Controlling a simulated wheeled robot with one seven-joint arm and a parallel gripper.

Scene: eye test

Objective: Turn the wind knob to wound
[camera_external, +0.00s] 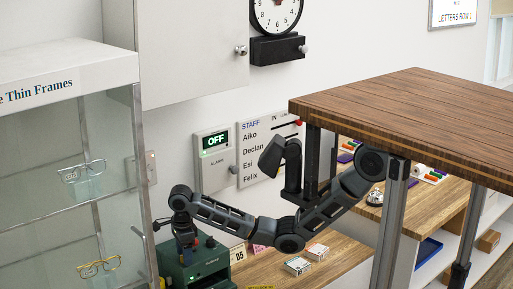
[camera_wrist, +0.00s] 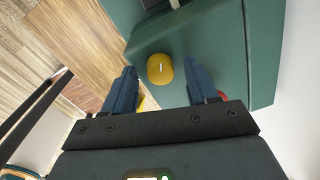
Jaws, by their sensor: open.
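A round yellow knob with a short white mark (camera_wrist: 160,69) sits on a green machine (camera_wrist: 228,45) in the wrist view. My gripper (camera_wrist: 159,72) is open, its two blue fingers apart on either side of the knob in the picture; I cannot tell whether they touch it. In the external view my gripper (camera_external: 187,246) points down at the green machine (camera_external: 205,272) at the bottom, and the knob is hidden. Under the wall clock (camera_external: 277,14), a black box (camera_external: 277,50) has a silver knob (camera_external: 303,49). No wind or wound label is readable.
A glass display case (camera_external: 60,150) stands at left. A wooden table (camera_external: 420,100) overhangs my arm at right. An alarm panel reading OFF (camera_external: 214,143) and a staff board (camera_external: 265,150) hang on the wall.

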